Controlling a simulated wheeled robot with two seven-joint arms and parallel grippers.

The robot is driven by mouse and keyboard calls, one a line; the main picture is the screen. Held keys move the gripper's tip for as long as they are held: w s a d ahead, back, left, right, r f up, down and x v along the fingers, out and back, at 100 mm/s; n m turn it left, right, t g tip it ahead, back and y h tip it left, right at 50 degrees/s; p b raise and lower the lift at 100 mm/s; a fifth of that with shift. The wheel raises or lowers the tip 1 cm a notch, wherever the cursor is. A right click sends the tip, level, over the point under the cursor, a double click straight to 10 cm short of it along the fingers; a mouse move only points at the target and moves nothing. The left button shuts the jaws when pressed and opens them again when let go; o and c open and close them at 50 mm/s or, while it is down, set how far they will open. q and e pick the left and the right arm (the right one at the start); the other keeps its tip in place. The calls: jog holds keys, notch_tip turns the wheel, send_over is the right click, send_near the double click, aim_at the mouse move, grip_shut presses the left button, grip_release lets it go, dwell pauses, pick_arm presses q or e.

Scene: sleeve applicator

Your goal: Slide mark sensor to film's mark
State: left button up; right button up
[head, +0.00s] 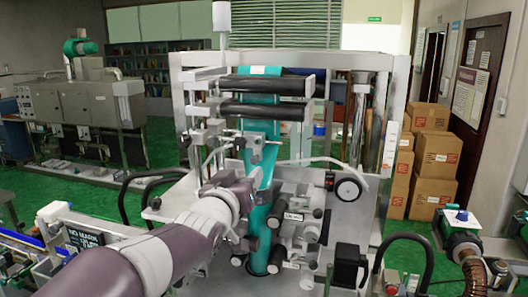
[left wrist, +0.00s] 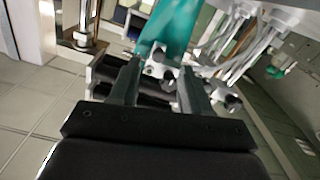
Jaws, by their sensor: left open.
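The teal film (head: 258,130) runs down from the top rollers through the machine; it also shows in the left wrist view (left wrist: 168,28). A small metal and black assembly (head: 247,143) sits at the film's left edge; it seems to be the mark sensor on its bracket. My left gripper (head: 246,180) is in front of the film, just below this assembly. In the left wrist view, its two fingers (left wrist: 157,70) are apart, with small metal and black parts beyond and between them. I cannot tell whether they touch. The film's mark is not clear. My right gripper is not in view.
Black rollers (head: 262,109) cross the frame above. A round black-and-white dial (head: 349,189) and lower rollers (head: 290,216) lie right of the film. Black curved tubes (head: 135,180) stand left. Cardboard boxes (head: 435,155) are stacked at the right, behind the machine.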

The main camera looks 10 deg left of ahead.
aim_at(254, 162)
pick_arm(q)
jog(key=w+p, duration=0.3)
jog(key=w, duration=0.2)
jog(key=w+p, duration=0.3)
jog(key=w, duration=0.2)
jog(key=shift+w+d+r+p, duration=0.15)
jog(key=shift+w+r+p, duration=0.05)
jog(key=shift+p, duration=0.2)
jog(key=shift+r, duration=0.1)
jog(key=shift+s+r, duration=0.15)
jog(key=shift+s, duration=0.4)
jog(key=shift+w+f, duration=0.2)
jog(key=shift+w, duration=0.1)
grip_shut()
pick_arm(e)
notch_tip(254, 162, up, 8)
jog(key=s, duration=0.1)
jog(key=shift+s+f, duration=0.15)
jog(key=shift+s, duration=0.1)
